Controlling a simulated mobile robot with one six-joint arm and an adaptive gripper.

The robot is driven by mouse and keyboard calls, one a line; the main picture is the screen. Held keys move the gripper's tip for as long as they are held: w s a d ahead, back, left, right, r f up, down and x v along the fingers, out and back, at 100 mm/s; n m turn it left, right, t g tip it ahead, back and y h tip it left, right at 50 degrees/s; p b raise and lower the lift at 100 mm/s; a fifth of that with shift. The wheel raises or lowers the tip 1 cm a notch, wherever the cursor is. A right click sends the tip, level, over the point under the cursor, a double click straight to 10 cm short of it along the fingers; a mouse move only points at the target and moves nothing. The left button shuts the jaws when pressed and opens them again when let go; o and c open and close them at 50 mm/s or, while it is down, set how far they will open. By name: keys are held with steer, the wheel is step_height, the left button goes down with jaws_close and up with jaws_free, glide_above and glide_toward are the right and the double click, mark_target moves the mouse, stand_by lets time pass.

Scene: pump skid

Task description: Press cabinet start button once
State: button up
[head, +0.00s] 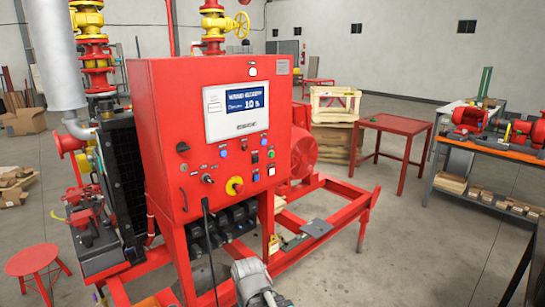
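The red control cabinet (167,110) stands upright at the centre, its front panel facing me. The labels are too small to read, so I cannot tell which is the start button. A grey part of my arm (252,280) shows at the bottom edge, below and in front of the cabinet. Whether my gripper's fingers are open or shut does not show.
A black cable (209,240) hangs down the cabinet's front. The red skid frame (328,220) extends to the right below it. A red stool (32,262) stands at left, a red table (395,123) behind right, a workbench (480,146) further right.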

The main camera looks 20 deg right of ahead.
jaws_close()
stand_by(1.4)
